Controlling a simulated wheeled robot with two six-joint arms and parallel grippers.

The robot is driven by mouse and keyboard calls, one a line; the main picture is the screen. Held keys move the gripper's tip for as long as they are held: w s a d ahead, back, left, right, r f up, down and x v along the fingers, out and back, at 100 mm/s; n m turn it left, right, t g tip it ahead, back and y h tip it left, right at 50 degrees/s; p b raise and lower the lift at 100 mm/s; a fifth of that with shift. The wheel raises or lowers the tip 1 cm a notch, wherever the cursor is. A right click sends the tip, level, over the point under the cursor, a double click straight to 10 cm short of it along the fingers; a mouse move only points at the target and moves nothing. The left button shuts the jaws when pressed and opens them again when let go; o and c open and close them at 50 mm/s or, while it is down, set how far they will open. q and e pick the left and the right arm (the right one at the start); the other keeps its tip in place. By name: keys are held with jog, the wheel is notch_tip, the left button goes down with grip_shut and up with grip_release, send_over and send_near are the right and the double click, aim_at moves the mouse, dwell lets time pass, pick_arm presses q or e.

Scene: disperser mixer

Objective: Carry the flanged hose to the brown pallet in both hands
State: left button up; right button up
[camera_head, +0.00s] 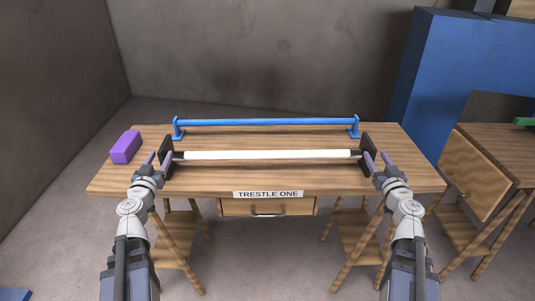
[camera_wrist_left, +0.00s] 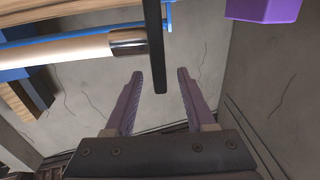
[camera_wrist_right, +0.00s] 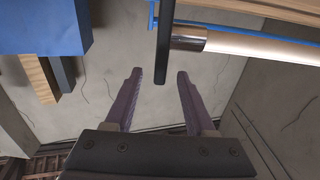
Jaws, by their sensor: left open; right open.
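The flanged hose (camera_head: 268,154) is a long white tube with dark ends and a black flange plate at each end. It lies left to right over the wooden trestle table, in front of a blue rail. My left gripper (camera_head: 157,158) is open at the hose's left end. In the left wrist view the left flange (camera_wrist_left: 155,50) reaches between its parted fingers (camera_wrist_left: 160,73). My right gripper (camera_head: 376,158) is open at the right end. In the right wrist view the right flange (camera_wrist_right: 164,45) reaches between its parted fingers (camera_wrist_right: 160,73). No brown pallet is recognisable.
The trestle table (camera_head: 225,177) bears the label TRESTLE ONE (camera_head: 268,194). A blue rail (camera_head: 265,122) on two feet stands behind the hose. A purple block (camera_head: 126,147) sits at the table's left. A blue structure (camera_head: 425,75) and a second wooden table (camera_head: 485,165) stand at the right.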

aim_at(369, 144)
pick_arm(q)
jog(key=w, duration=0.8)
jog(key=shift+a, duration=0.15)
pick_arm(e)
jog(key=w, duration=0.8)
jog(key=shift+a, duration=0.1)
pick_arm(q)
jog(key=shift+s, duration=0.1)
pick_arm(e)
jog(key=shift+s, duration=0.1)
pick_arm(q)
grip_shut()
pick_arm(e)
grip_shut()
